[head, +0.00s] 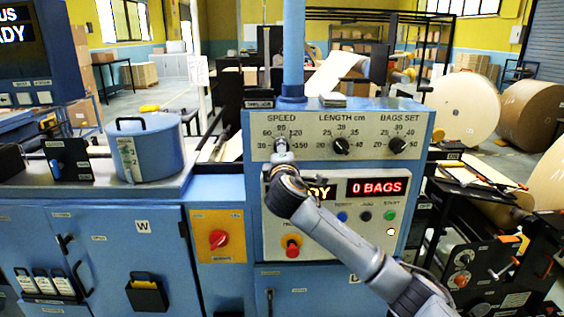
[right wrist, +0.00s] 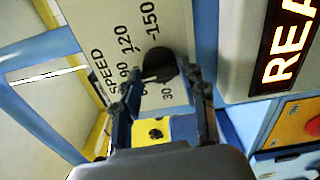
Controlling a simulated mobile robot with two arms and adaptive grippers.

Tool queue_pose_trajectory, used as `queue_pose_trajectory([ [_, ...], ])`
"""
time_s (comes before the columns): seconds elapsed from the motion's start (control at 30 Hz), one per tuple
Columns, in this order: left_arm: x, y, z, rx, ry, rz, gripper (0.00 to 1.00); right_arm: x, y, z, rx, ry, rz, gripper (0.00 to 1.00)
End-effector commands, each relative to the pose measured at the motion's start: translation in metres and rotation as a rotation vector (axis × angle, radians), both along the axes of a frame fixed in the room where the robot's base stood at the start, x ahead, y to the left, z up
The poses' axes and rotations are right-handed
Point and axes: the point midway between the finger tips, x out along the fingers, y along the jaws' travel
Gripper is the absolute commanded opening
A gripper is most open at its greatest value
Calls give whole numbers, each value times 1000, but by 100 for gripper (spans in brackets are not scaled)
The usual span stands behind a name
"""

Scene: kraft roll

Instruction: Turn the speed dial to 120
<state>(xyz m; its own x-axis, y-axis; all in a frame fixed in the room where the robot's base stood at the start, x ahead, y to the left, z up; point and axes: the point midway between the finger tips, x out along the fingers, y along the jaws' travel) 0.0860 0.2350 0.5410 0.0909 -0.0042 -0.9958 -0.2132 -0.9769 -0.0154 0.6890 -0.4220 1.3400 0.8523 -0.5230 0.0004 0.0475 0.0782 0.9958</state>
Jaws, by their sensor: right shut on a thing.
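The black speed dial (right wrist: 161,66) sits on the light panel of the blue machine, with the printed marks 30, 60, 90, 120 and 150 around it. My right gripper (head: 282,147) reaches it from the lower right in the head view and covers most of it. In the right wrist view, the fingers of my right gripper (right wrist: 163,92) are on either side of the dial, shut on it. Which mark the dial's pointer is at cannot be told clearly. My left gripper is not in view.
The length dial (head: 341,146) and the bags-set dial (head: 397,145) are to the right on the same panel. Below are a red "0 BAGS" display (head: 376,188), small coloured buttons and a red stop button (head: 292,246). A blue pot (head: 146,150) stands on the left counter.

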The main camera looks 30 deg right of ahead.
Motion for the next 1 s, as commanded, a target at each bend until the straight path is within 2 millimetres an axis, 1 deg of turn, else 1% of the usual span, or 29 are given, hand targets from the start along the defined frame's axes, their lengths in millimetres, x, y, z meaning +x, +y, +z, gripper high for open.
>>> queue_pose_trajectory([
  [0.03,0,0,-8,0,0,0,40,0,1,-5,43,-22,1,11],
  [0.5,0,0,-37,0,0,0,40,0,1,-4,420,-254,1,11],
  [0.8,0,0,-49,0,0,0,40,1,1,-4,615,-371,0,11],
  [1.0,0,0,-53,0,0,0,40,0,1,-3,697,-423,0,11],
])
